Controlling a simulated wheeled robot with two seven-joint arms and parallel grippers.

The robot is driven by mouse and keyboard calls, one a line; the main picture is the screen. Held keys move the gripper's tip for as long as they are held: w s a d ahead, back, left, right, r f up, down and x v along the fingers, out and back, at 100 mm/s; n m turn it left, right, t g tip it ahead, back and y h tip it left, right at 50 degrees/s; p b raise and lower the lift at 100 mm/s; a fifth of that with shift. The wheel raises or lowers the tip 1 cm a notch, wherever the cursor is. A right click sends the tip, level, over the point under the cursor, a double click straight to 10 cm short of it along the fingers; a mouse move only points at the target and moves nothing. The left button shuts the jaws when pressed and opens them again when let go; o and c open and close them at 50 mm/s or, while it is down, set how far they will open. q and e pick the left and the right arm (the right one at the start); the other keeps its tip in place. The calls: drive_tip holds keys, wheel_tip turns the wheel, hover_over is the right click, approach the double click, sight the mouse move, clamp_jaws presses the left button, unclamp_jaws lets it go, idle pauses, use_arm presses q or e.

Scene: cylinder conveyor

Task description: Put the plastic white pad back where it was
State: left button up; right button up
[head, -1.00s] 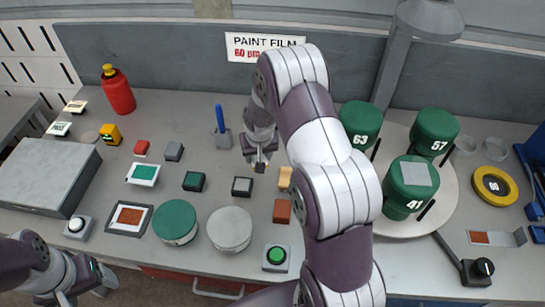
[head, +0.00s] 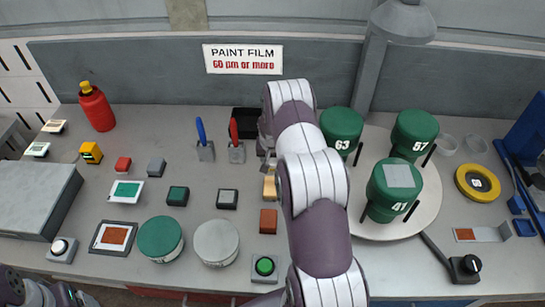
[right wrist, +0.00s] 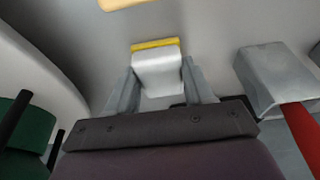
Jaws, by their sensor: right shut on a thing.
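My right gripper (right wrist: 158,90) is shut on a small white pad (right wrist: 157,72) with a yellow strip along its far edge. The pad sits between the two grey fingers in the right wrist view, over the grey tabletop. In the head view my right gripper (head: 268,163) is between the red-handled tool and the turntable, just behind a tan block (head: 269,188); the arm and gripper largely hide the pad there. My left gripper (head: 75,296) shows only in part at the bottom left corner; its fingertips are not clear.
The red-handled tool (head: 236,151) stands close left of the gripper, with a blue-handled tool (head: 205,150) beyond. A black tray (head: 246,121) lies behind. On the right, a white turntable (head: 440,190) bears green cylinders (head: 392,190). Several small blocks fill the table's middle.

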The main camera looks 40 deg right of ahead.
drive_tip(key=shift+f, duration=0.1)
drive_tip(key=o, duration=0.7)
drive_tip(key=shift+f, duration=0.1)
drive_tip(key=o, duration=0.4)
